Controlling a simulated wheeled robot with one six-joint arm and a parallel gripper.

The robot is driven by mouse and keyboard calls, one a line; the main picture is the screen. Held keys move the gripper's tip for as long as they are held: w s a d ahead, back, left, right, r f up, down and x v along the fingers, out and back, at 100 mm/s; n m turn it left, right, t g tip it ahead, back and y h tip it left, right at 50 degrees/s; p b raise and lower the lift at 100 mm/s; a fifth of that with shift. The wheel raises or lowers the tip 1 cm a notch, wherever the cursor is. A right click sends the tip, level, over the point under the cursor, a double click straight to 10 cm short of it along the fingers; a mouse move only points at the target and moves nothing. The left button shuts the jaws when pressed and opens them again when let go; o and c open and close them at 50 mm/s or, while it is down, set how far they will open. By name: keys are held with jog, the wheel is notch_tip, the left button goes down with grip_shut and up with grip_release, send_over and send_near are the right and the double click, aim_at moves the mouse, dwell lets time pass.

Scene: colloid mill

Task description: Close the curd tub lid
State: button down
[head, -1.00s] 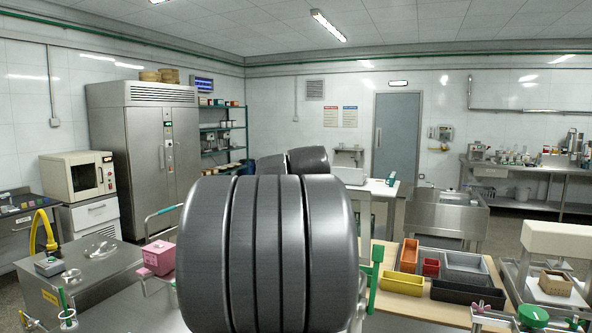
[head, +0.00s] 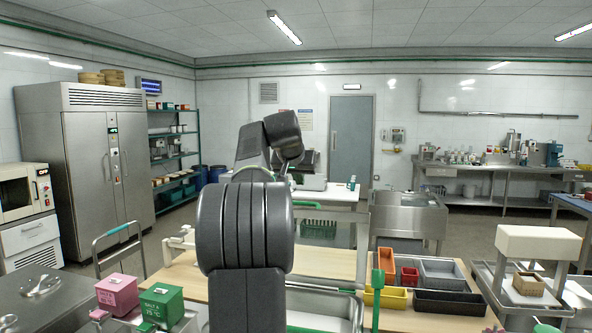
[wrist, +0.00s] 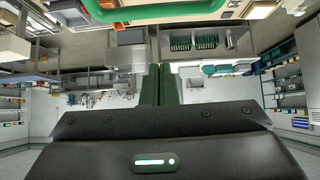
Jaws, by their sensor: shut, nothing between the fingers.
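My gripper shows in the wrist view as two dark green fingers (wrist: 160,82) pressed together, with nothing between them. In the head view my own arm stands in the middle and hides the gripper. A steel tub (head: 322,308) with a pale rim lies low behind my arm; my arm covers its left part. I cannot tell for sure that it is the curd tub, or which part is its lid. A green bar (wrist: 150,14) crosses the top of the wrist view, apart from the fingertips. It may be a handle.
A pink box (head: 117,292) and a green box (head: 161,304) stand at the lower left. Red, yellow and grey bins (head: 440,272) sit on the wooden table at right. A green upright (head: 377,295) stands beside the tub. Open floor shows at the back right.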

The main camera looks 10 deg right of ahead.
jog(key=f, duration=0.4)
jog(key=shift+s, duration=0.25)
jog(key=shift+a+f, duration=0.1)
jog(key=shift+f, duration=0.1)
jog(key=shift+s, duration=0.15)
